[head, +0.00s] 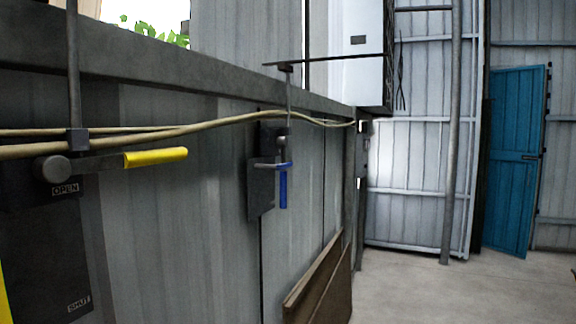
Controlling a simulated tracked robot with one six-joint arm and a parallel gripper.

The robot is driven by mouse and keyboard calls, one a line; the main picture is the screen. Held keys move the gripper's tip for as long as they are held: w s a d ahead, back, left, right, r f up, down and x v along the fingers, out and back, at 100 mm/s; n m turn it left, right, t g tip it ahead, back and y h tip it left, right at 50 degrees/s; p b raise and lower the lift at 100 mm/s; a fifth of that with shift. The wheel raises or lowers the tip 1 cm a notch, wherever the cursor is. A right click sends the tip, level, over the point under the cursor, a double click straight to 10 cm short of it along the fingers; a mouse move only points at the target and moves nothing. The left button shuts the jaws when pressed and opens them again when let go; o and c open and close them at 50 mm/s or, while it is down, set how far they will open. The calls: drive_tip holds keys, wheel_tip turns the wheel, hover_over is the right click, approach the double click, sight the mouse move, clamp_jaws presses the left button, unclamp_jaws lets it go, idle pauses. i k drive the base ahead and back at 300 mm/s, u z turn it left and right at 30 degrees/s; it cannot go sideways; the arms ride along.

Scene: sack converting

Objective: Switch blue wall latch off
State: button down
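The blue wall latch (284,186) is on the grey corrugated wall near the middle of the head view. Its blue handle hangs straight down from a grey pivot and short crossbar, in front of a dark backing plate (261,187). A thin rod runs up from it to a bracket at the top of the wall. No label can be read on its plate. My gripper is not in view.
A yellow-handled lever (155,158) points right on a dark plate marked OPEN and SHUT at left. Beige cables (220,122) run along the wall. Brown boards (320,280) lean below the latch. A blue door (515,160) stands far right; the floor (450,290) is clear.

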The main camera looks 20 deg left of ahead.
sight(283, 166)
drive_tip(key=i, duration=1.05)
drive_tip(key=u, duration=0.7)
